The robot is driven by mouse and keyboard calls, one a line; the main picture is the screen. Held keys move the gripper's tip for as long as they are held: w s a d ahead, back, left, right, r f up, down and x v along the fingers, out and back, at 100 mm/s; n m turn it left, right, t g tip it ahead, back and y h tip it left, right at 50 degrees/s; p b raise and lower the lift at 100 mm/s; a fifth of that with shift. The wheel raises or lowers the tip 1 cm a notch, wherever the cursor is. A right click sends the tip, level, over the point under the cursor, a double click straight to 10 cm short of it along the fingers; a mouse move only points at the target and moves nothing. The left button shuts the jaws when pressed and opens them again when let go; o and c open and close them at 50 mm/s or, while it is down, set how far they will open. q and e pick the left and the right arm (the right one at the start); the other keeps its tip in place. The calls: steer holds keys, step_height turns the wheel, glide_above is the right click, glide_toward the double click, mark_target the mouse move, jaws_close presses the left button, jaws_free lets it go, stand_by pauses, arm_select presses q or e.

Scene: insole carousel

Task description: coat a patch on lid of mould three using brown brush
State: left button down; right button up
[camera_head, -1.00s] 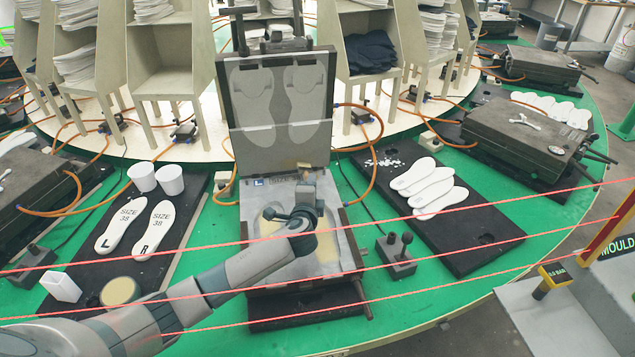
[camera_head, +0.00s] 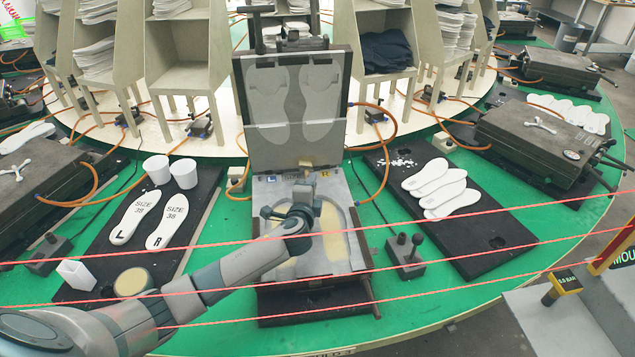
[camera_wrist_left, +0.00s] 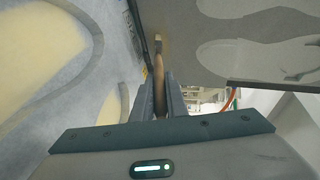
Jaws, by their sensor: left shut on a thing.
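The open mould stands in the middle of the head view. Its raised lid (camera_head: 297,148) has two pale insole-shaped areas on its inner face; the lid also shows in the left wrist view (camera_wrist_left: 215,65). The mould's lower half (camera_head: 345,262) has insole cavities with a pale yellow layer. My left gripper (camera_head: 303,190) is over the lower half, in front of the lid. In the left wrist view the gripper (camera_wrist_left: 160,98) is shut on the brown brush (camera_wrist_left: 159,90), whose tip points toward the lid. Whether the tip touches the lid I cannot tell. My right gripper is out of view.
A black board at left holds two insoles (camera_head: 135,217), white cups (camera_head: 157,170) and a round pot (camera_head: 133,282). A board at right holds white insoles (camera_head: 435,185). A joystick box (camera_head: 405,253) stands beside the mould. Red lines cross the foreground. A closed mould (camera_head: 530,135) is further right.

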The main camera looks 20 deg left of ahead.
arm_select(q)
steer(key=shift+a, duration=0.1)
stand_by(0.3)
steer(key=shift+s+a+r+p, duration=0.15)
steer(key=shift+s+a, duration=0.2)
steer(key=shift+a, duration=0.2)
steer(key=shift+s+a+f+p, duration=0.15)
steer(key=shift+s+a, duration=0.15)
steer(key=shift+a, duration=0.25)
steer(key=shift+s+a+r+p, duration=0.15)
steer(key=shift+s+a, duration=0.2)
steer(key=shift+a, duration=0.3)
steer(key=shift+s+a, duration=0.5)
steer(key=shift+a, duration=0.2)
steer(key=shift+s+a+p, duration=0.35)
steer(key=shift+s+a, duration=0.25)
steer(key=shift+a, duration=0.2)
steer(key=shift+s+a, duration=0.5)
steer(key=shift+a, duration=0.35)
steer(key=shift+s+a, duration=0.45)
steer(key=shift+a, duration=0.35)
steer(key=shift+s+d, duration=0.1)
